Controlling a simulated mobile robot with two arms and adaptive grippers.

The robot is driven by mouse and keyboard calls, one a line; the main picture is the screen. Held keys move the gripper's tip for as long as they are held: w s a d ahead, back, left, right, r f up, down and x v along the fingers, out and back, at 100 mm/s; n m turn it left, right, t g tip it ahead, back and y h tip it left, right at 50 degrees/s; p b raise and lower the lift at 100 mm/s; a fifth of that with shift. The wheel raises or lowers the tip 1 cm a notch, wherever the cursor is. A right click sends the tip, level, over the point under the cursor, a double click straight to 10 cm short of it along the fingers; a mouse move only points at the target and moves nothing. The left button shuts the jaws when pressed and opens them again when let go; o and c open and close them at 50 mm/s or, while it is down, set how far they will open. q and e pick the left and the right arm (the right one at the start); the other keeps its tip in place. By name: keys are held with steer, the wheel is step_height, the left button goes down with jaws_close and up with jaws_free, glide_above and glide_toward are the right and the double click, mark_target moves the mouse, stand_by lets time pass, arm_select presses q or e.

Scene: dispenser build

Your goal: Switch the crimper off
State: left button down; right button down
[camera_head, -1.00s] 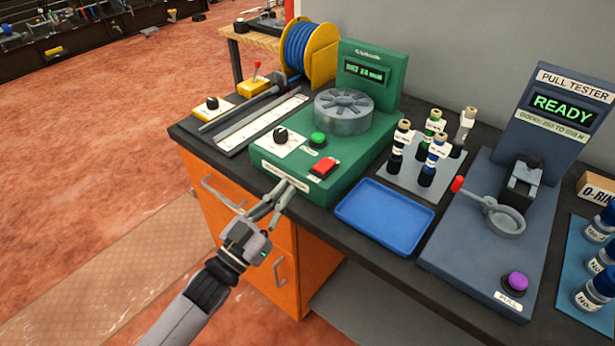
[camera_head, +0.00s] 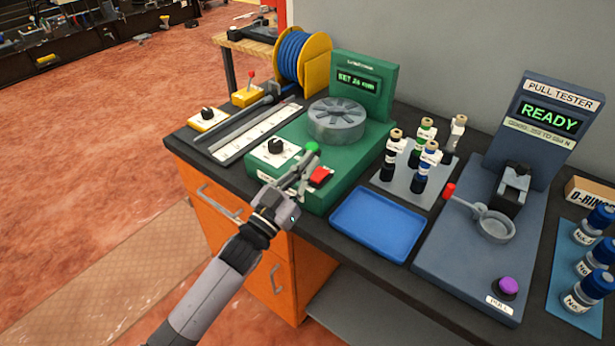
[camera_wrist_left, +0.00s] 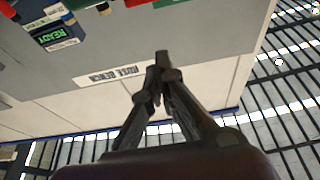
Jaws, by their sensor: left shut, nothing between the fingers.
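The green crimper (camera_head: 345,172) stands on the black bench top with its round die head (camera_head: 337,120) on top. Its display (camera_head: 357,81) is lit with green text. On its front part are a black knob (camera_head: 276,146), a green button (camera_head: 312,147) and a red switch (camera_head: 320,177). My left gripper (camera_head: 305,165) is shut and empty, over the crimper's front between knob and red switch, its tips close to the green button. I cannot tell whether they touch it. The shut fingers also show in the left wrist view (camera_wrist_left: 162,65). My right gripper is not in view.
The pull tester (camera_head: 470,250) reads READY. A blue hose reel (camera_head: 303,60) stands behind left. Orange drawers (camera_head: 215,205) are below the bench.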

mark_target(319, 175)
arm_select(q)
steer(key=shift+s+a+f, duration=0.1)
steer(key=shift+f, duration=2)
